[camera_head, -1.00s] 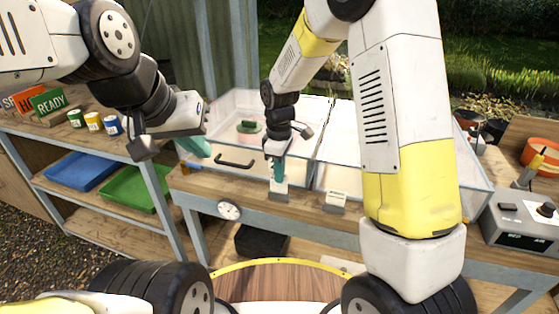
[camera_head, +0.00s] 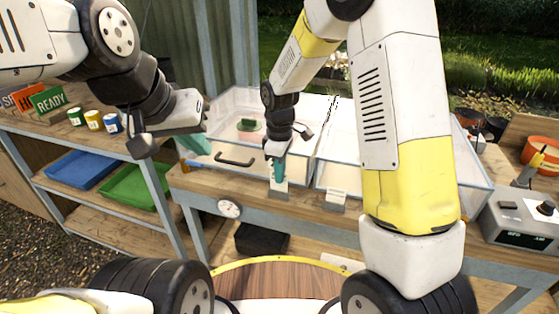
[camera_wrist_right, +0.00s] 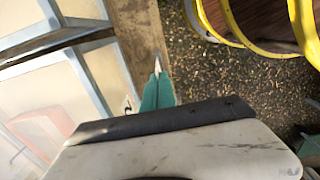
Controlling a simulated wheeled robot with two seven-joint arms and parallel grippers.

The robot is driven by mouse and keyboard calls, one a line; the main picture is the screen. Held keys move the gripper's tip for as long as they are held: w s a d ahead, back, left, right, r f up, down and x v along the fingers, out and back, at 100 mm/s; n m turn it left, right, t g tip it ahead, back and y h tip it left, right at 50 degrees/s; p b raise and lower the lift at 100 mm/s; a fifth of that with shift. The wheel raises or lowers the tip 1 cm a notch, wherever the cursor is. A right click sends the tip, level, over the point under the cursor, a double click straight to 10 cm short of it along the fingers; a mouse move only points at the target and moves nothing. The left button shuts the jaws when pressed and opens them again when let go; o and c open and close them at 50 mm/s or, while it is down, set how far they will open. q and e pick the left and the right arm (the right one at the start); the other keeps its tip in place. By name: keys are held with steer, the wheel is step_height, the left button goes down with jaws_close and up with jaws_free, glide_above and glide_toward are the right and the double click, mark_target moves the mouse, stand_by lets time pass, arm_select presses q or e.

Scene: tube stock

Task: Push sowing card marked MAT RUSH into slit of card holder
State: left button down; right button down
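My right gripper (camera_head: 277,172) points down over the front ledge of the bench. Its teal fingers also show in the right wrist view (camera_wrist_right: 157,92), close together, with the thin pale edge of the sowing card (camera_wrist_right: 157,64) between their tips. In the head view, a pale card holder (camera_head: 279,191) is directly below the fingertips at the ledge. I cannot tell how deep the card sits in the slit, and its lettering is not readable. My left gripper (camera_head: 196,145) hangs at the left above the bench; its finger gap is not clear.
Another small pale holder with a marked face (camera_head: 336,197) stands to the right on the ledge. A clear-walled propagator with a black handle (camera_head: 234,161) lies behind. A round dial (camera_head: 229,208) hangs on the bench front. A control box (camera_head: 520,222) stands far right.

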steer(key=c, duration=2.1)
jaws_free()
steer(key=shift+f, duration=0.65)
steer(key=shift+c, duration=0.2)
steer(key=o, duration=1.5)
steer(key=shift+o, duration=0.2)
steer(key=shift+r, duration=0.2)
steer(key=shift+r, duration=1.05)
steer(key=shift+r, duration=0.1)
steer(key=shift+r, duration=2.7)
